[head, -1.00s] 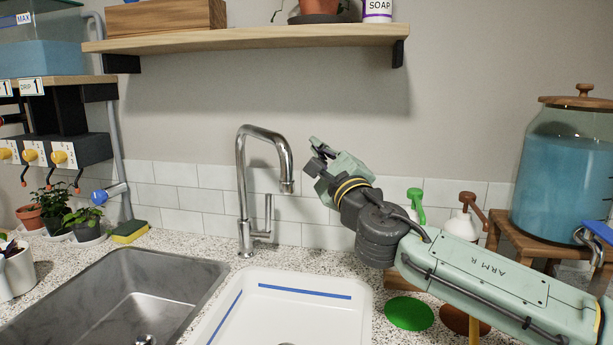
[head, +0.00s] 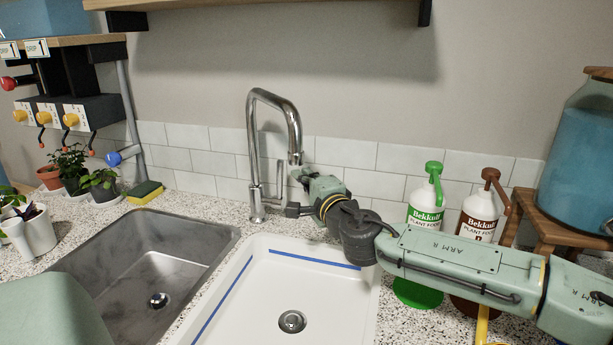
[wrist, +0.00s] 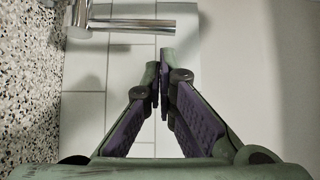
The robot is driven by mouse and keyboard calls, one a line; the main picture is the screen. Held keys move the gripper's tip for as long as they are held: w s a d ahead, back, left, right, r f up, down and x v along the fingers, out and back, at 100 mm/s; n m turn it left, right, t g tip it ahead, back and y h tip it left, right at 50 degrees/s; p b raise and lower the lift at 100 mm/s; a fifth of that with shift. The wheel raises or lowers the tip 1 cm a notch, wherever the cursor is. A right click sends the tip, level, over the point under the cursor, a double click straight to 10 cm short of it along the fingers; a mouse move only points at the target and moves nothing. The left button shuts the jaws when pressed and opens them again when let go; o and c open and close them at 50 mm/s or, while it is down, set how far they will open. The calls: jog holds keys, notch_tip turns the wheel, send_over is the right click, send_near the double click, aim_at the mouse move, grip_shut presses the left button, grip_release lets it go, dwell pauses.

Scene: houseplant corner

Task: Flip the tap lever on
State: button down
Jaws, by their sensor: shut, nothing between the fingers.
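The chrome tap (head: 256,160) stands upright behind the sinks, its neck arching to the right over the white basin. Its slim lever (head: 281,176) stands upright on the right side of the tap body. In the wrist view the lever (wrist: 130,25) lies across the top as a chrome rod, with its base at the left. My gripper (head: 297,188) is low, just right of the lever and below the spout. In the wrist view the fingertips (wrist: 166,62) are together and empty, with a small gap between them and the lever. Contact does not show.
The white basin (head: 300,290) is in front of the tap, with the steel sink (head: 110,260) to its left. A green-topped bottle (head: 424,205) and a brown-topped bottle (head: 478,215) stand right, behind my arm. The tiled wall (head: 345,165) is close behind.

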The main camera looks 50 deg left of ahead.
aim_at(278, 184)
jog(key=p+x, duration=0.1)
jog(key=x, duration=0.5)
jog(key=shift+p, duration=0.3)
jog(key=shift+w+f, duration=0.1)
jog(key=shift+w, duration=0.05)
